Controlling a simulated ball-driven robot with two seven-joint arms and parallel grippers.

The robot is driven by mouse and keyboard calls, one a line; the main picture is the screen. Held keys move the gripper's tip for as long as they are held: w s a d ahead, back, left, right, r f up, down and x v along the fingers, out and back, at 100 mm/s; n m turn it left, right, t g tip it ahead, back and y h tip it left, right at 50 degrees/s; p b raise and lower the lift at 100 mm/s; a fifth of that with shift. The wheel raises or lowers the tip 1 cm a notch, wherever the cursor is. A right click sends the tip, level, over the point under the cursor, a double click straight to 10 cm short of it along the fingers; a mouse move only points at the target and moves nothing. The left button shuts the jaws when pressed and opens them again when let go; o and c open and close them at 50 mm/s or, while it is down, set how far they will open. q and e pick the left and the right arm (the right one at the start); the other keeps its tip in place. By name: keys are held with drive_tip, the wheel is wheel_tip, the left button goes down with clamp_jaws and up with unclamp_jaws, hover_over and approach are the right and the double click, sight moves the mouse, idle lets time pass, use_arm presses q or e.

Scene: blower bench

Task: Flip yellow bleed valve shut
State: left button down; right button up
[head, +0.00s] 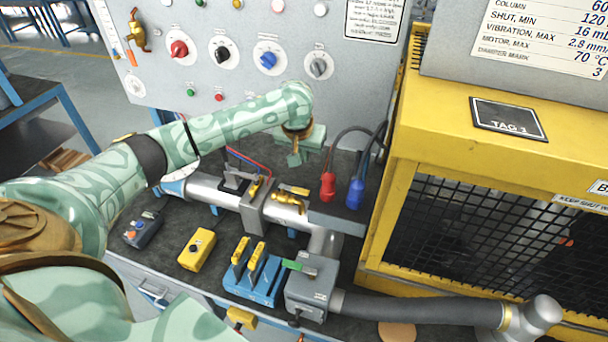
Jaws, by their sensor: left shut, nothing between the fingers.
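A silver pipe (222,191) runs across the dark bench. On its right part sits a brass valve with a yellow lever (291,190) lying roughly along the pipe. A second, smaller yellow handle (256,187) stands tilted up at the pipe's clamp, to the left. I cannot tell for certain which one is the bleed valve. My left gripper (295,162) points down above and behind the right-hand yellow lever. Its fingers are shut and empty, and look apart from the lever. My right gripper is not in view.
A red plug (327,186) and a blue plug (355,192) stand right of the valve. A blue block with yellow levers (262,283) and a grey box (312,287) stand in front. The yellow cage (450,165) bounds the right; the knob panel (345,75) stands behind.

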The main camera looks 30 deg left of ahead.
sight(300, 191)
use_arm(q)
wheel_tip(300, 191, down, 9)
drive_tip(key=b, duration=0.3)
drive_tip(key=shift+s+f, duration=0.2)
drive_tip(key=shift+s, duration=0.1)
drive_tip(key=shift+d, duration=0.1)
